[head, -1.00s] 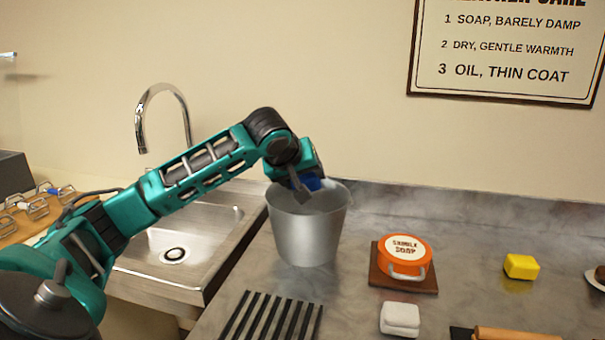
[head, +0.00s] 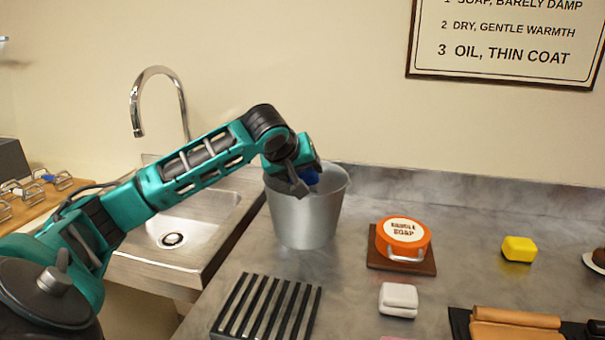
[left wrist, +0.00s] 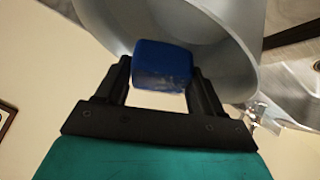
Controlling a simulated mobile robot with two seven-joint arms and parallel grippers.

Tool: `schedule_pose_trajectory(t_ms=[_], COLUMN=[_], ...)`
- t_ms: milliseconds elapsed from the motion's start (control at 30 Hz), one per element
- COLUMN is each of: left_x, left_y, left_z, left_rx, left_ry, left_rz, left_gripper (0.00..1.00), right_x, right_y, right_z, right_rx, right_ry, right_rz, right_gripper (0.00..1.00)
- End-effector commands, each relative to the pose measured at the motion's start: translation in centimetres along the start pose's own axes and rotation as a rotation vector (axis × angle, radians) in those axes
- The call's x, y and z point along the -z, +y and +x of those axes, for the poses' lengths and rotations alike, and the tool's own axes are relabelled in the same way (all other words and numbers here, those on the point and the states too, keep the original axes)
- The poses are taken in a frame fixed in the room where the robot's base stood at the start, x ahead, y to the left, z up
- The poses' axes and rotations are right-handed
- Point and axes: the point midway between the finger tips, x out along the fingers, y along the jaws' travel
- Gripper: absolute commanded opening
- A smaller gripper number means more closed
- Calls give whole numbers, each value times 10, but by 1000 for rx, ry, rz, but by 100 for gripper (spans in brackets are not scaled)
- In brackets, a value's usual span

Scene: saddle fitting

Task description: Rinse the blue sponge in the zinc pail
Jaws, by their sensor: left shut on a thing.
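The zinc pail (head: 305,222) stands upright on the grey counter beside the sink. My left gripper (head: 306,180) reaches in from the left and is at the pail's mouth, pointing down. It is shut on the blue sponge (head: 309,176), which shows as a small blue patch at the rim. In the left wrist view the blue sponge (left wrist: 163,66) is held between the two dark fingers, with the pail's inner wall (left wrist: 225,55) around and behind it. I cannot tell whether the sponge touches water. My right gripper is not in view.
A steel sink (head: 185,232) with a tap (head: 160,72) lies left of the pail. An orange soap tin (head: 403,238), a white block (head: 398,299), a yellow sponge (head: 519,249) and a slatted rack (head: 267,307) are on the counter. Bare counter lies between them.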

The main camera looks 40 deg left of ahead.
Motion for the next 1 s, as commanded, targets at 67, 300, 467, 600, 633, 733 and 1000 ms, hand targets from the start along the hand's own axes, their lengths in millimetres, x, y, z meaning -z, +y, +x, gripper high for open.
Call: schedule_pose_trajectory(t_ms=[67,300,467,600,633,733,1000], left_x=[4,17,25,32,33,38,48], left_y=[2,9,13,16,17,20,25], left_z=[-4,-18,-26,-33,-34,-39,-50], left_rx=[0,0,0,0,0,0,0], left_ry=[0,0,1,1,1,0,-1], left_rz=[0,0,0,0,0,0,0], left_gripper=[43,43,43,43,43,43,43], right_x=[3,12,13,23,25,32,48], right_y=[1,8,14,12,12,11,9], right_z=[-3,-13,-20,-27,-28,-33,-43], right_rx=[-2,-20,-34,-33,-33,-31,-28], right_ry=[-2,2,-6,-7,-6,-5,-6], right_rz=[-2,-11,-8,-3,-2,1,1], right_gripper=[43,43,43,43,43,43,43])
